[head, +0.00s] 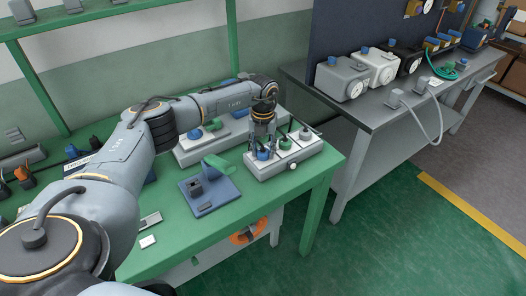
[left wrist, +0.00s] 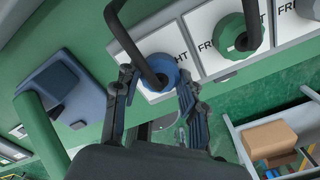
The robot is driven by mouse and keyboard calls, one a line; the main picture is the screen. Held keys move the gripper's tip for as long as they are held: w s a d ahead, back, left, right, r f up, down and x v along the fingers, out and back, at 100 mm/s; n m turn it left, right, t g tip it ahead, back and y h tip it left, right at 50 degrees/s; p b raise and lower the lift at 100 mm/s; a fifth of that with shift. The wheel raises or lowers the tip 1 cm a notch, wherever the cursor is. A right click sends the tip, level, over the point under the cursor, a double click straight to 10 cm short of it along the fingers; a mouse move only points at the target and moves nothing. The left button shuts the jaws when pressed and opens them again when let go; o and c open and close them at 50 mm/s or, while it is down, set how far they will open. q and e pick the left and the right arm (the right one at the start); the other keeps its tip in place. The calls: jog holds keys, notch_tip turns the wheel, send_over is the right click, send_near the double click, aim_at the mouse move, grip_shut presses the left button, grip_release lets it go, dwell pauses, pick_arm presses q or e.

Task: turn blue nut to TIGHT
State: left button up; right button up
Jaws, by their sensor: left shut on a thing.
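The blue nut (head: 263,154) sits at the left end of a white box (head: 284,166) on the green table. In the left wrist view the blue nut (left wrist: 157,69) lies between the two fingers, under a curved black rod, with a white label plate behind it. Parts of the label lettering show, but the fingers and nut hide the rest. My left gripper (head: 262,136) comes down from above and is shut on the blue nut; its fingers also show in the left wrist view (left wrist: 155,90). My right gripper is out of view.
A green nut (head: 285,144) and a pale nut (head: 305,134) stand on the same box, right of the blue one. A blue fixture with a green lever (head: 212,190) lies left of the box. A similar white box (head: 205,148) stands behind. A grey bench (head: 378,118) is at right.

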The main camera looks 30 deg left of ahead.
pick_arm(q)
jog(key=m+b, duration=0.2)
jog(key=m, duration=0.4)
jog(key=shift+m, duration=0.3)
jog(key=m+b, duration=0.2)
jog(key=m, duration=0.4)
jog(key=m+b, duration=0.1)
jog(key=m, duration=0.4)
jog(key=shift+m, duration=0.3)
jog(key=m+b, duration=0.1)
jog(key=m, duration=0.5)
jog(key=shift+b, duration=0.3)
jog(key=o, duration=1.1)
jog(key=shift+o, duration=0.2)
jog(key=shift+r, duration=0.15)
